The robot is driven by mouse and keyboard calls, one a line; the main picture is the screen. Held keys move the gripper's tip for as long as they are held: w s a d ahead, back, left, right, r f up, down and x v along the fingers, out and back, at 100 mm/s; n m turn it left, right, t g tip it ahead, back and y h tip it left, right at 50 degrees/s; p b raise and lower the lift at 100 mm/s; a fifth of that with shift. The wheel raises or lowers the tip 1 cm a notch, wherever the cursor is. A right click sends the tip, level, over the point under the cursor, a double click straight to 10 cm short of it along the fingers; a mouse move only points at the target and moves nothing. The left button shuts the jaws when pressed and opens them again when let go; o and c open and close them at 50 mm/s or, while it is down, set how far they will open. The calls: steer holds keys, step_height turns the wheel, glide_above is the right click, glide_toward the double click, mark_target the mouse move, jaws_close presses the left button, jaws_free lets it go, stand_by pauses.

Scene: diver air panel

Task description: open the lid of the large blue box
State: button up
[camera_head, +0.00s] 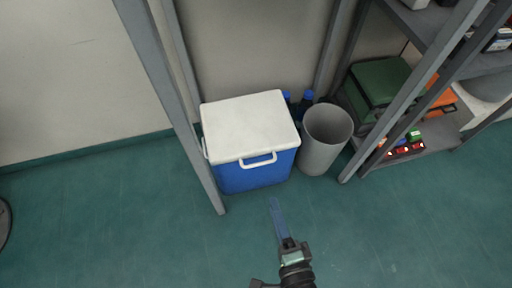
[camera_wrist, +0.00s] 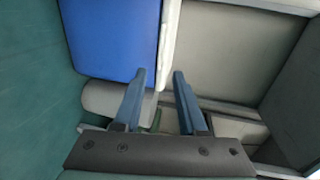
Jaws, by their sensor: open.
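The large blue box (camera_head: 250,177) stands on the floor against the back wall, below a white lid (camera_head: 245,125) that lies flat and shut on it. A white handle (camera_head: 258,161) shows at its front. In the wrist view the box's blue side (camera_wrist: 112,38) fills the upper left, with the pale lid edge (camera_wrist: 169,35) along its right. My gripper (camera_head: 275,204) is in front of the box in the head view, apart from the handle. In the wrist view its two blue fingers (camera_wrist: 160,75) are spread, with nothing between them. The handle is not visible there.
A grey bin (camera_head: 325,138) stands close to the box's right, with blue-capped bottles (camera_head: 304,101) behind. A grey rack post (camera_head: 178,95) rises at the box's left. Shelves with a green case (camera_head: 381,86) are at right. The green floor (camera_head: 130,230) in front is clear.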

steer(key=b+x, duration=0.4)
steer(key=x, duration=0.9)
jaws_close()
steer(key=shift+s, duration=0.1)
stand_by(1.0)
